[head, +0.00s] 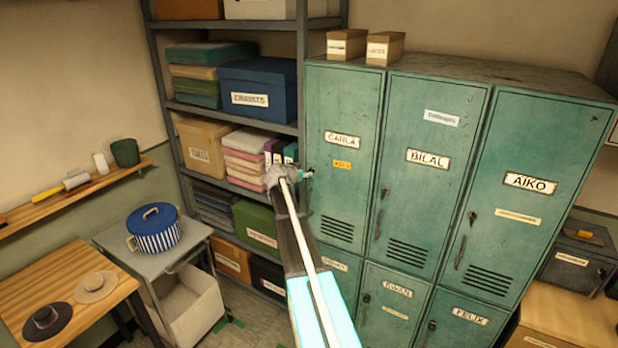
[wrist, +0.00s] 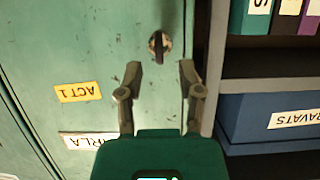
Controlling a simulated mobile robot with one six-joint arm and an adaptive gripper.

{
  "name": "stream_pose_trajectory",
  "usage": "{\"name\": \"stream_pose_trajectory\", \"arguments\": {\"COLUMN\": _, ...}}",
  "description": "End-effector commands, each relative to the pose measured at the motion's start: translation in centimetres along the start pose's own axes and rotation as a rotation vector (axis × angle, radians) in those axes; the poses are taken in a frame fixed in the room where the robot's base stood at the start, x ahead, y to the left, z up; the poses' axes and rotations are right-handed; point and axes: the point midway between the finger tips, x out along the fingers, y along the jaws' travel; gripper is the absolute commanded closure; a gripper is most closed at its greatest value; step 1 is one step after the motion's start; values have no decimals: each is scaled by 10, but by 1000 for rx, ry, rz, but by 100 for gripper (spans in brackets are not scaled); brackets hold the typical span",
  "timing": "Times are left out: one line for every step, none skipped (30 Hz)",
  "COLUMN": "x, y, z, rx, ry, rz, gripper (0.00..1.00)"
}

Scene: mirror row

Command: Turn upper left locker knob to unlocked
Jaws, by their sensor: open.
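The upper left locker, labelled CARLA (head: 341,138), is a green metal door, and it fills the left of the wrist view upside down. Its knob (wrist: 159,46) is a small round pale plate with a dark upright bar, near the door's edge. My gripper (wrist: 160,76) is open, its two fingers apart and pointing at the door with nothing between them. The knob lies just beyond the fingertips, roughly centred between them. In the head view my gripper (head: 302,176) is at the left edge of this door, and it and my arm hide the knob area.
A dark shelf rack (head: 303,85) with boxes and folded cloth stands close beside the locker's left edge. The BILAL locker (head: 427,185) adjoins on the right, with smaller lockers below. A grey cart (head: 190,237) with a blue striped pot stands lower left.

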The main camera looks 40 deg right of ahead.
Motion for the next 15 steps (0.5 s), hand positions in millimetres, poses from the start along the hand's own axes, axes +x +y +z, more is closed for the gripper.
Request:
{"name": "stream_pose_trajectory", "arguments": {"x": 11, "y": -1, "z": 2, "rx": 1, "ry": 0, "rz": 1, "gripper": 53}}
{"name": "stream_pose_trajectory", "arguments": {"x": 15, "y": -1, "z": 2, "rx": 1, "ry": 0, "rz": 1, "gripper": 53}}
{"name": "stream_pose_trajectory", "arguments": {"x": 20, "y": -1, "z": 2, "rx": 1, "ry": 0, "rz": 2, "gripper": 53}}
{"name": "stream_pose_trajectory", "arguments": {"x": 24, "y": -1, "z": 2, "rx": 2, "ry": 0, "rz": 2, "gripper": 53}}
{"name": "stream_pose_trajectory", "arguments": {"x": 27, "y": 0, "z": 1, "rx": 2, "ry": 0, "rz": 2, "gripper": 53}}
{"name": "stream_pose_trajectory", "arguments": {"x": 31, "y": 0, "z": 1, "rx": 1, "ry": 0, "rz": 1, "gripper": 53}}
{"name": "stream_pose_trajectory", "arguments": {"x": 33, "y": 0, "z": 1, "rx": 1, "ry": 0, "rz": 1, "gripper": 53}}
{"name": "stream_pose_trajectory", "arguments": {"x": 35, "y": 0, "z": 1, "rx": 1, "ry": 0, "rz": 1, "gripper": 53}}
{"name": "stream_pose_trajectory", "arguments": {"x": 38, "y": 0, "z": 1, "rx": 1, "ry": 0, "rz": 1, "gripper": 53}}
{"name": "stream_pose_trajectory", "arguments": {"x": 39, "y": 0, "z": 1, "rx": 1, "ry": 0, "rz": 0, "gripper": 53}}
{"name": "stream_pose_trajectory", "arguments": {"x": 40, "y": 0, "z": 0, "rx": 0, "ry": 0, "rz": 0, "gripper": 53}}
{"name": "stream_pose_trajectory", "arguments": {"x": 42, "y": 0, "z": 0, "rx": 0, "ry": 0, "rz": 0, "gripper": 53}}
{"name": "stream_pose_trajectory", "arguments": {"x": 42, "y": 0, "z": 0, "rx": 0, "ry": 0, "rz": 0, "gripper": 53}}
{"name": "stream_pose_trajectory", "arguments": {"x": 43, "y": 0, "z": 0, "rx": 0, "ry": 0, "rz": 0, "gripper": 53}}
{"name": "stream_pose_trajectory", "arguments": {"x": 44, "y": 0, "z": 0, "rx": 0, "ry": 0, "rz": 0, "gripper": 53}}
